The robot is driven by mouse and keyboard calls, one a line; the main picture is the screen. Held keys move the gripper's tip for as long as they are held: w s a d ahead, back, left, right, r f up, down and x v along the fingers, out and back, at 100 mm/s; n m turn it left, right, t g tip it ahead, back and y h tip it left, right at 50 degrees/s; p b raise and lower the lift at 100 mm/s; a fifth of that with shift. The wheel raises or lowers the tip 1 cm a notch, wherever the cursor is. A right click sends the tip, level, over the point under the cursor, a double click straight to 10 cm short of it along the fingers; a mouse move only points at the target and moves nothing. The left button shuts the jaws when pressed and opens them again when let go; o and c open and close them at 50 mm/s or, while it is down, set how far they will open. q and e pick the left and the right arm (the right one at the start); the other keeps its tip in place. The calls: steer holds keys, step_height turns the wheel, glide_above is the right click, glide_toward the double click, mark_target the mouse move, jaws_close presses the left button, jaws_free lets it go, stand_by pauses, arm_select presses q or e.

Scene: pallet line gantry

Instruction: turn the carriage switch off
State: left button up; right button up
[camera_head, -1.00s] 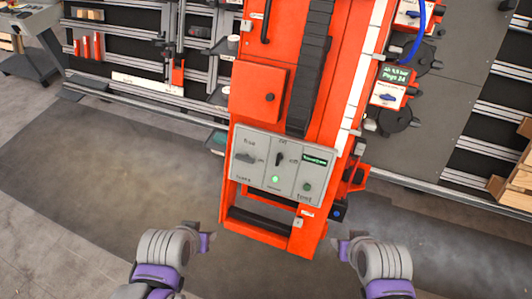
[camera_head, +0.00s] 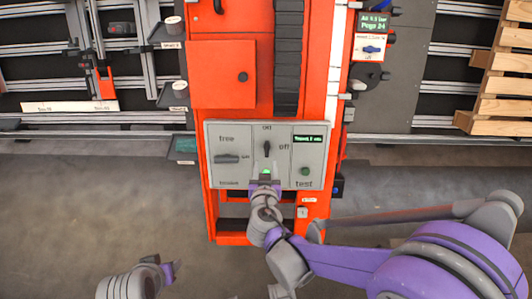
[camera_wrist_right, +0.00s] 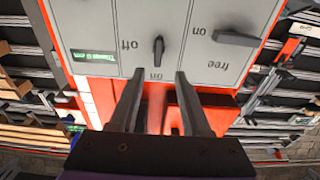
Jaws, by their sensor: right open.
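The grey control panel (camera_head: 215,180) sits on the orange carriage (camera_head: 222,75). Its middle black rotary switch (camera_head: 267,148) stands upright, in line with the "on" label above it; "off" is to its right. In the right wrist view, upside down, that switch (camera_wrist_right: 158,50) is beyond my fingertips. Another black handle (camera_head: 227,158) on the left, near "free", lies level. My right gripper (camera_head: 265,186) is open and empty just below the middle switch, apart from it; its two fingers also show in the wrist view (camera_wrist_right: 156,78). My left gripper (camera_head: 170,271) is low at the left, its jaws unclear.
A green lamp (camera_head: 266,171) glows below the middle switch. A green display (camera_head: 308,139) and a green test button (camera_head: 305,171) are on the right of the panel. An air unit with a blue knob (camera_head: 372,49) is upper right. Wooden pallets (camera_head: 505,85) stand far right. Floor left is clear.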

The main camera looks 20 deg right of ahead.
mark_target(267, 150)
steer(key=b+x, duration=0.1)
steer(key=x, duration=0.8)
steer(key=shift+w+d+f, duration=0.1)
steer(key=shift+w+d, duration=0.05)
steer(key=shift+d, duration=0.05)
jaws_close()
